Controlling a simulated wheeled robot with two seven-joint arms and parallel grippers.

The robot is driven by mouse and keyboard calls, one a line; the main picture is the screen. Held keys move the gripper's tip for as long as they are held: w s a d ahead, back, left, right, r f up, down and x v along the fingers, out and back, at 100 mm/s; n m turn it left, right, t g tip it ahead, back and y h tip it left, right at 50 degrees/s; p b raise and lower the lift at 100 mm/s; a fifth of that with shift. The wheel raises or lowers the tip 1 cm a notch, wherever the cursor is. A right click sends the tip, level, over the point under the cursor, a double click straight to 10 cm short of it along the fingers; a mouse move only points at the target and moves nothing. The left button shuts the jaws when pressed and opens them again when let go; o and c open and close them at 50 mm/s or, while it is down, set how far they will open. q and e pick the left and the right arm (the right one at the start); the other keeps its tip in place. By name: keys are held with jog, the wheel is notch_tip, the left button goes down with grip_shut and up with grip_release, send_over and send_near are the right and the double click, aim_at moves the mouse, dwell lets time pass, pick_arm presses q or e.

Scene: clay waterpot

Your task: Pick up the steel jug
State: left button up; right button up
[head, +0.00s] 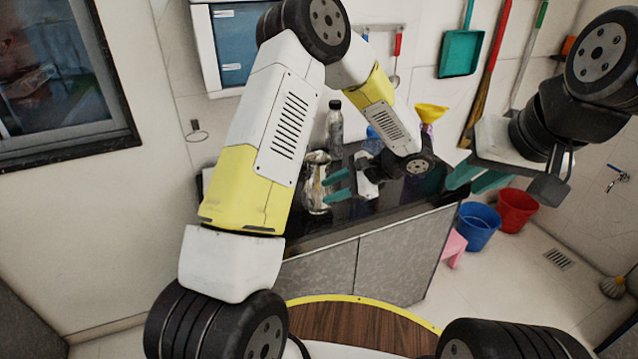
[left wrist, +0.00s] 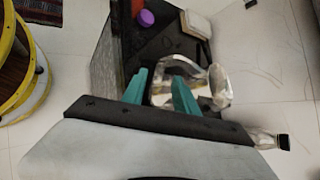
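The shiny steel jug (head: 315,172) stands on the dark countertop (head: 320,236). My left gripper (head: 326,187) is open at the jug's right side, its teal fingertips pointing at the jug's body. In the left wrist view, my left gripper's two fingers (left wrist: 160,78) are apart. The jug (left wrist: 220,86) shows beyond and beside the right finger, with part of it in the gap between them. I cannot tell whether the fingers touch it. My right gripper (head: 478,180) hangs at the right, away from the jug, with its teal fingers apart and empty.
A clear bottle (head: 334,130) with a dark cap stands behind the jug. A yellow funnel (head: 431,112) is at the counter's back right. Blue (head: 477,228) and red (head: 516,212) buckets stand on the floor to the right. A wall cabinet (head: 236,45) hangs above.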

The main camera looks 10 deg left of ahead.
aim_at(312, 202)
pick_arm(q)
jog(key=x, duration=0.8)
jog(key=shift+w+d+f, duration=0.15)
jog(key=shift+w+d, duration=0.05)
grip_shut()
dwell(1.2)
